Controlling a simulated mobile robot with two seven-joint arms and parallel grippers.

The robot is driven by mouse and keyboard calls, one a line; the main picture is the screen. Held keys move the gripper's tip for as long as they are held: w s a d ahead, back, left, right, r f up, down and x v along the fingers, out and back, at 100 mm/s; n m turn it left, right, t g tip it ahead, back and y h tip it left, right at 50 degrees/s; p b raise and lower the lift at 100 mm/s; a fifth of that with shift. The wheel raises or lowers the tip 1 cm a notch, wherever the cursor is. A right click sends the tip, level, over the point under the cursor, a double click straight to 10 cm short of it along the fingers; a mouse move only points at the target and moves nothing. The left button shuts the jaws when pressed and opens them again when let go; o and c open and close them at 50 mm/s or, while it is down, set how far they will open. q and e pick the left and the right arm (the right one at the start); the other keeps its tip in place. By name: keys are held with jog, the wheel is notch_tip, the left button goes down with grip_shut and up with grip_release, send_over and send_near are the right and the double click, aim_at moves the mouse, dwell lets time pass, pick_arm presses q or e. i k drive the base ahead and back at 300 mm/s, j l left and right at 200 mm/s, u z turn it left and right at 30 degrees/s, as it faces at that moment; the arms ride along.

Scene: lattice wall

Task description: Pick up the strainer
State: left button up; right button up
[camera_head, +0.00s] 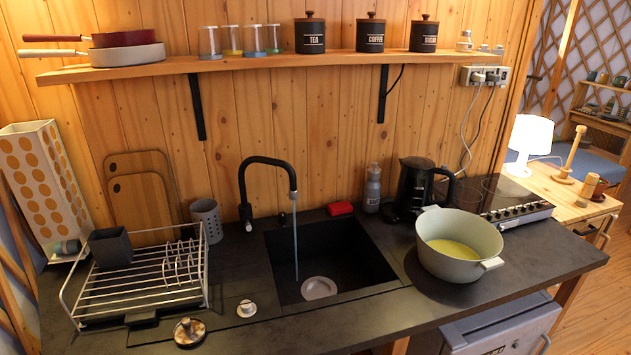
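I cannot tell for sure which thing is the strainer. A small round metal piece with a dark knob (246,309) lies on the dark counter (390,318), left of the black sink (345,250). A pale round piece (318,288) sits at the bottom of the sink, and a thin stream of water falls from the black tap (270,163). A brownish round piece with a knob (189,332) lies near the counter's front edge. Neither of my grippers is in view.
A wire dish rack (150,278) stands left of the sink. A large pale pot (459,262) with yellowish contents stands to the right, in front of a black kettle (413,186) and a hob (510,207). A shelf (260,62) with jars and pans runs above. The counter's front right is clear.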

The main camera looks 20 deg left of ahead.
aim_at(188, 333)
jog(key=u, duration=1.35)
